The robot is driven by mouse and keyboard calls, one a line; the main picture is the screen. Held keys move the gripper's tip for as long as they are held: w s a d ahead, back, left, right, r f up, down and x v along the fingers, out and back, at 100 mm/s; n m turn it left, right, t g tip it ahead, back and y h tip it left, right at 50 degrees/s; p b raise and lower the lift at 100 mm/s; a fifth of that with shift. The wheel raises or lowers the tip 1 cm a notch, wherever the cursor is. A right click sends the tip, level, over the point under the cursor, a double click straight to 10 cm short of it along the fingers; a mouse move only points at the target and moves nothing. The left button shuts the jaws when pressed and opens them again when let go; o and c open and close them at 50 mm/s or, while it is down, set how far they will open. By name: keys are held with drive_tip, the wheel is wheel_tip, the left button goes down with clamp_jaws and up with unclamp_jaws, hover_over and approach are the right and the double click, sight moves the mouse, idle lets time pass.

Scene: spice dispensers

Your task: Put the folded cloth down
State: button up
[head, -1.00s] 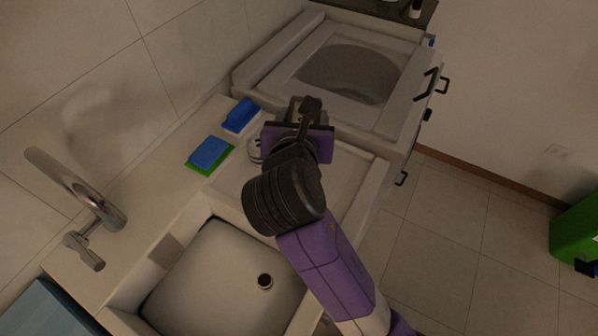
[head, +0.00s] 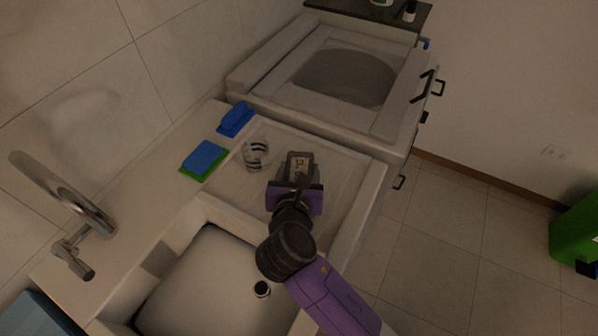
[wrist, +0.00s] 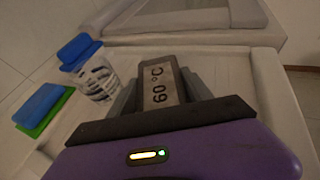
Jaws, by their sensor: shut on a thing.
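The folded cloth (head: 300,161) is a small grey piece with a pale label; in the wrist view the label on the cloth (wrist: 160,86) reads "60 °C". My gripper (head: 298,178) is shut on it, with a grey finger on each side in the wrist view (wrist: 163,98). The cloth is over the pale drainboard (head: 345,180), right of the glass. I cannot tell whether it touches the board. The fingers hide its sides and near end.
A clear glass with dark bands (head: 256,154) stands left of the cloth. A blue block on a green pad (head: 204,158) and another blue block (head: 236,119) lie on the ledge. The sink (head: 205,285) is in front, with a tap (head: 65,190) at left. The drainboard's right side is clear.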

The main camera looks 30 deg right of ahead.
drive_tip(key=shift+f, duration=0.2)
drive_tip(key=o, duration=1.5)
drive_tip(key=shift+c, duration=0.2)
drive_tip(key=shift+s+a+r, duration=0.1)
drive_tip(key=shift+r, duration=0.05)
drive_tip(key=v, duration=1.1)
drive_tip(key=shift+s+r, duration=0.1)
drive_tip(key=shift+s, duration=0.2)
